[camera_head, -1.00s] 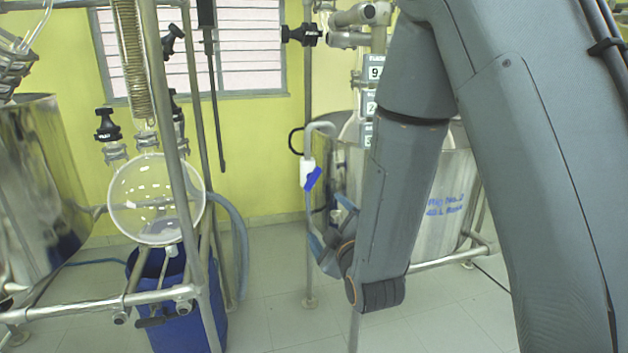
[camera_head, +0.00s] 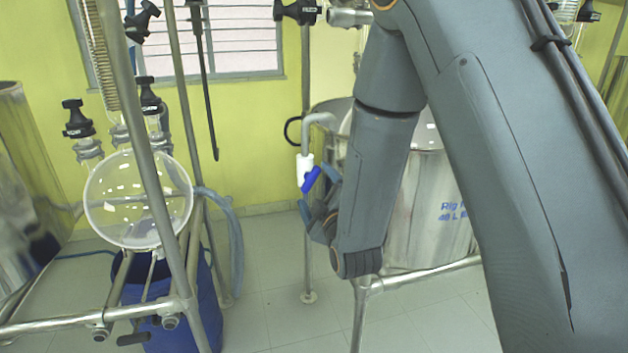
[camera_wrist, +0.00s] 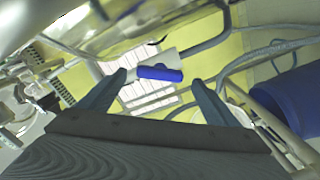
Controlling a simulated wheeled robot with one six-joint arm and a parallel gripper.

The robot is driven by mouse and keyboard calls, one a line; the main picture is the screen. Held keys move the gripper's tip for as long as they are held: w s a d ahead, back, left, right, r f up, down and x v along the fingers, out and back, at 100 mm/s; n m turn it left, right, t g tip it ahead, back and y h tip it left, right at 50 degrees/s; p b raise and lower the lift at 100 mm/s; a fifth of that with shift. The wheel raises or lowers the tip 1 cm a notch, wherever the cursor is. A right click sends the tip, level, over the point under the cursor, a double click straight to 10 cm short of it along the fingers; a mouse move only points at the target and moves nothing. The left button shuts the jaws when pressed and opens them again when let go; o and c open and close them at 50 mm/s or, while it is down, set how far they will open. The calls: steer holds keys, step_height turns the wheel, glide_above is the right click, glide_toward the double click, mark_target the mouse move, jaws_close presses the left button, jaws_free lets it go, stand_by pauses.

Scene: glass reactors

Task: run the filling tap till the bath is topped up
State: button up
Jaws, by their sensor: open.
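The filling tap (camera_head: 305,166) is a white valve body with a blue lever handle (camera_head: 311,179), on a grey pipe that bends over the rim of a steel bath (camera_head: 428,221). The lever slants down and to the left of the bath. My gripper (camera_head: 317,207) is open just below the lever, with the fingers pointing up toward it. In the wrist view the blue lever (camera_wrist: 160,73) lies ahead of and between the two open fingertips, apart from both. My arm hides much of the bath, and its water level cannot be seen.
A round glass flask (camera_head: 138,199) hangs in a metal frame at left, above a blue drum (camera_head: 182,318). A steel vessel (camera_head: 30,180) stands at far left. A bath-frame rail (camera_head: 425,276) runs beside my wrist. Floor between the frames is clear.

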mark_target(312, 182)
steer(key=shift+p+x, duration=0.3)
steer(key=shift+x, duration=1.3)
steer(key=c, duration=1.1)
steer(key=shift+o, duration=0.2)
steer(key=m+b, duration=0.3)
steer(key=m, duration=0.2)
steer(key=shift+f+m+b, duration=0.1)
steer(key=shift+m+b, duration=0.2)
steer(key=shift+m, duration=0.1)
steer(key=m+b, duration=0.2)
steer(key=m, duration=0.3)
steer(key=shift+m+b, duration=0.3)
steer(key=shift+b, duration=0.05)
